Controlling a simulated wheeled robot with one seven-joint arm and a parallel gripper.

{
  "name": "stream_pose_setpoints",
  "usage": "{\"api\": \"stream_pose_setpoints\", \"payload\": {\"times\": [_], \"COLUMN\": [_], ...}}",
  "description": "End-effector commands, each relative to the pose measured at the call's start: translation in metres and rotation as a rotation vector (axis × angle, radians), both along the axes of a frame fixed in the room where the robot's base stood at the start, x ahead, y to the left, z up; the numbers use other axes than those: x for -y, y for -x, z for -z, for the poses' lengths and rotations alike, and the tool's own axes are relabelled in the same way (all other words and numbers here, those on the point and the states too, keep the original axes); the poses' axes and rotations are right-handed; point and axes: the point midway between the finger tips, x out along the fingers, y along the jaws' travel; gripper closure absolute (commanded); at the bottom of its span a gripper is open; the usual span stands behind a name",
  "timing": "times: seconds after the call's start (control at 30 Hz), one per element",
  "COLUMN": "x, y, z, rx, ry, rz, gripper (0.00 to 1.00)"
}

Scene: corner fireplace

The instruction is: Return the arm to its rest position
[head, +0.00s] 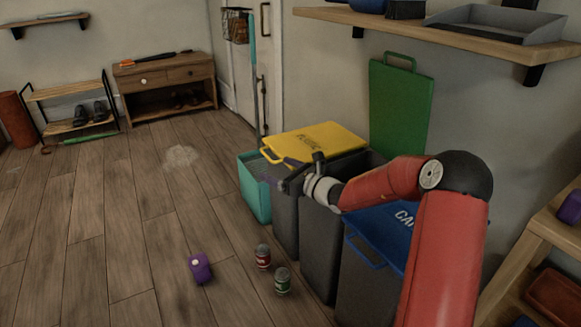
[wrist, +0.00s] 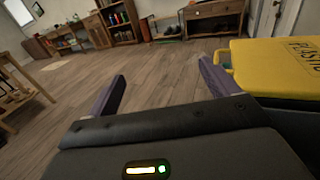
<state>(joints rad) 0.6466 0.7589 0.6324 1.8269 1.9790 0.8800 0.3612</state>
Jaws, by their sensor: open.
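My gripper (head: 280,172) is open and empty, with its two purple fingers apart. It hangs above the front edge of the bins, close to the yellow lid. In the wrist view my gripper (wrist: 162,75) has only floor between its fingers. My red arm (head: 385,184) reaches from the lower right, bent at the elbow, across the blue lid and the open bin.
The yellow lid (head: 315,141) and the blue lid (head: 386,236) are down; the green lid (head: 399,108) stands raised against the wall. A red can (head: 263,257), a green can (head: 282,281) and a purple item (head: 200,268) are on the floor. A shelf (head: 450,35) overhangs the bins.

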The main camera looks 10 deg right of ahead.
Motion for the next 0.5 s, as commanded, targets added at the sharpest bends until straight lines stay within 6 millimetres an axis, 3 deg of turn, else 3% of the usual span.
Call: {"api": "stream_pose_setpoints", "payload": {"times": [0.17,0.27,0.37,0.5], "x": [-0.011,-0.030,-0.058,-0.089], "y": [0.007,0.023,0.057,0.122], "z": [0.000,-0.010,-0.021,-0.033], "rx": [0.008,0.048,0.125,0.263], "ry": [0.020,0.118,0.305,0.640], "rz": [-0.026,-0.095,-0.224,-0.447], "gripper": [0.13,0.13,0.13,0.13]}}
